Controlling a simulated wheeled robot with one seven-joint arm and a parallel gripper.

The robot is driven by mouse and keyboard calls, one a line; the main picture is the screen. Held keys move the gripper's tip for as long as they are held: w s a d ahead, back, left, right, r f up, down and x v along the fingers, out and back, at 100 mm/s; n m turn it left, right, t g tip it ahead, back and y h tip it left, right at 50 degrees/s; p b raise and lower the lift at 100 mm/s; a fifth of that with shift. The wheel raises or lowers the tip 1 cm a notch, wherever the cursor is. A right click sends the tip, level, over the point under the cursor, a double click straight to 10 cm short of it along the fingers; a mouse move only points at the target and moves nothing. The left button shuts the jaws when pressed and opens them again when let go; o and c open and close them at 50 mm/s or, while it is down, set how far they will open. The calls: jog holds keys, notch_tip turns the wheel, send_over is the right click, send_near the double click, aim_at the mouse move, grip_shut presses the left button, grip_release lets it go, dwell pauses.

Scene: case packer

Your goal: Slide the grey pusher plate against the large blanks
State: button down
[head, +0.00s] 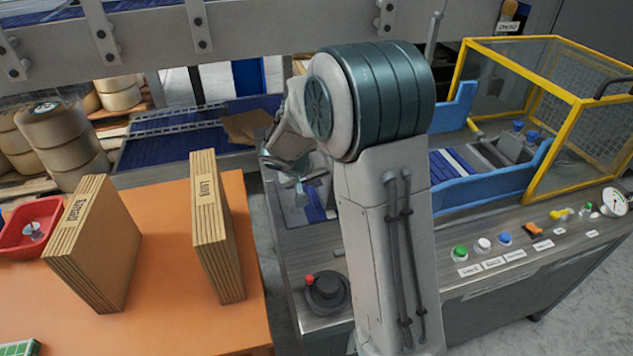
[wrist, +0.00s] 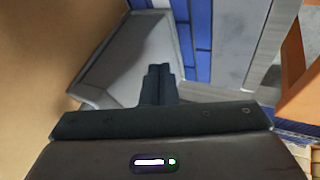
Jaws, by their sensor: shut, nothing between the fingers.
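My gripper (head: 300,188) is at the end of my bent arm, over the machine just right of the orange table. In the wrist view its dark fingers (wrist: 158,85) are together with nothing between them. A grey panel with a pale raised edge (wrist: 125,60) lies beyond the fingertips; it may be the pusher plate, and I cannot tell whether the fingers touch it. A plain brown surface (wrist: 45,70) fills the left of that view, close by. Two upright stacks of brown blanks, a wider left one (head: 105,245) and a narrower right one (head: 218,230), stand on the table.
A black knob with a red button (head: 325,292) is on the machine's front ledge. Coloured buttons (head: 482,244) and a yellow-framed guard (head: 530,180) are to the right. A brown cardboard piece (head: 245,127) lies behind.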

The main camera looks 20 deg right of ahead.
jog(key=w+a+f+v, duration=0.1)
jog(key=a+v, duration=0.2)
jog(key=v, duration=0.9)
jog(key=s+d+r+y+p, duration=0.1)
jog(key=s+r+p, duration=0.1)
jog(key=s, duration=0.6)
jog(key=s+d+r+g+y+p, duration=0.1)
jog(key=s+d+r+y+p, duration=0.1)
jog(key=s, duration=0.6)
jog(key=s+d+r+n+y+p, duration=0.1)
jog(key=s+r+y+p, duration=0.1)
jog(key=s, duration=0.6)
jog(key=shift+s+d+r+p, duration=0.35)
jog(key=shift+r+p, duration=0.4)
jog(key=shift+r, duration=0.35)
